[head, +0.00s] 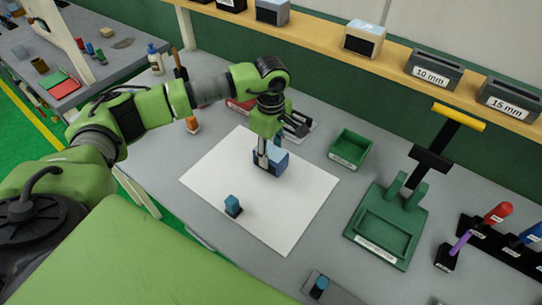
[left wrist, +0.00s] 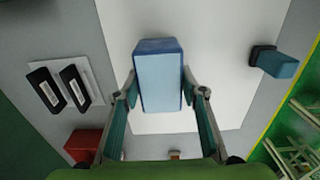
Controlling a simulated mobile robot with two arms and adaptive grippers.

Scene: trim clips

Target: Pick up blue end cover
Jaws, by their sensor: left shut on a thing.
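A blue block-shaped end cover (head: 275,161) is at the upper part of a white sheet (head: 285,215). My left gripper (head: 264,159) points down at it and is shut on it. In the left wrist view the blue end cover (left wrist: 158,82) sits between the two fingers of my left gripper (left wrist: 160,92), which press on its sides. I cannot tell whether it touches the sheet or is just above it. My right gripper is not in view.
A small teal and dark piece (head: 233,206) stands on the sheet. A green bin (head: 350,148) and a green press-like fixture (head: 388,230) stand to the right. Several labelled boxes line the shelf (head: 330,32) behind. Tools stand at the right edge.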

